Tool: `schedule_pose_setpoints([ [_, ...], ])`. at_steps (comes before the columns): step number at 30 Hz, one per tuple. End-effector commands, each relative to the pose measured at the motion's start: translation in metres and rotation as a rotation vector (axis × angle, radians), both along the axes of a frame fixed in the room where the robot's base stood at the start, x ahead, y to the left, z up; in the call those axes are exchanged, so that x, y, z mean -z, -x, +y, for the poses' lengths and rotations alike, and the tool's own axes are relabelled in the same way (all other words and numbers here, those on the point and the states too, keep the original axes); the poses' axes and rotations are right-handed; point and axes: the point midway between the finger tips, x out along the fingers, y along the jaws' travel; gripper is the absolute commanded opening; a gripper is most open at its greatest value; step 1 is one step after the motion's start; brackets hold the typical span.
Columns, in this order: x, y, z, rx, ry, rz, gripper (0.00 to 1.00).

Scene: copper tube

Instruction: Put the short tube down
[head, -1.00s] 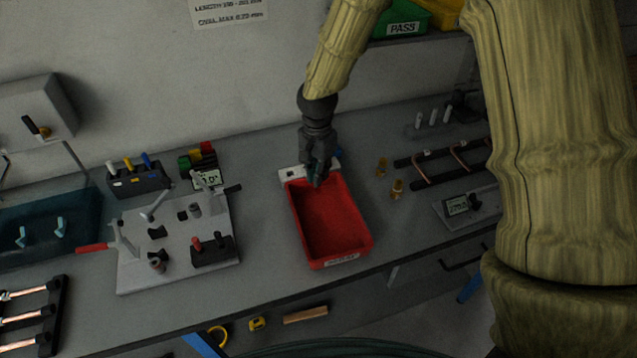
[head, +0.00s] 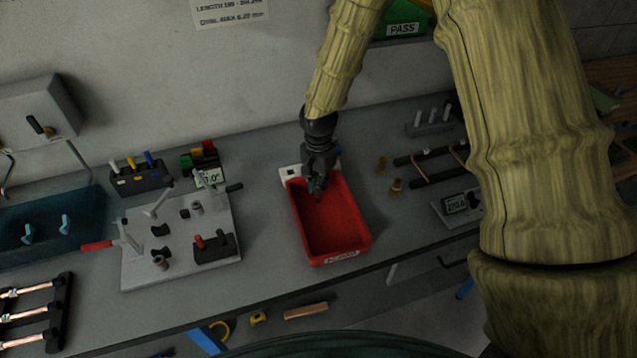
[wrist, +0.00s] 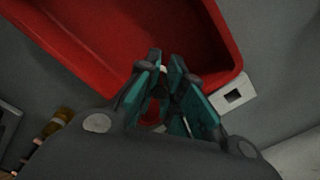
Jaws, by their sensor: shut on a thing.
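My gripper (head: 317,184) is over the back end of the red tray (head: 362,240), near its rear wall. In the wrist view, the teal-padded fingers of my gripper (wrist: 163,72) are close together, with the tray (wrist: 225,30) beyond them. The short tube is mostly hidden between the fingers; only a small pale bit (wrist: 163,68) shows near the tips. I cannot make out how it lies or whether it touches the tray. The visible tray floor looks empty.
A grey fixture plate (head: 135,270) with clamps stands left of the tray. Small brass fittings (head: 395,187) and a black rack with copper tube (head: 430,165) are to the right. A white block (head: 287,173) sits at the tray's back edge.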

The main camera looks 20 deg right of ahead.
Motion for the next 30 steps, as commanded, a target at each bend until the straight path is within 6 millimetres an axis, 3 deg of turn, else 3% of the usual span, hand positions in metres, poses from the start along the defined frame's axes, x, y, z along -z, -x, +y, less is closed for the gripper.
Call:
schedule_pose_setpoints([
  [1, 0.001, 0.000, 0.000, 0.000, 0.000, 0.000, 0.13],
  [4, 0.001, 0.000, 0.000, 0.000, 0.000, 0.000, 0.31],
  [17, -0.004, 0.000, 0.000, -0.001, 0.000, -0.001, 0.31],
  [30, -0.048, 0.000, 0.000, 0.001, 0.000, -0.002, 0.31],
])
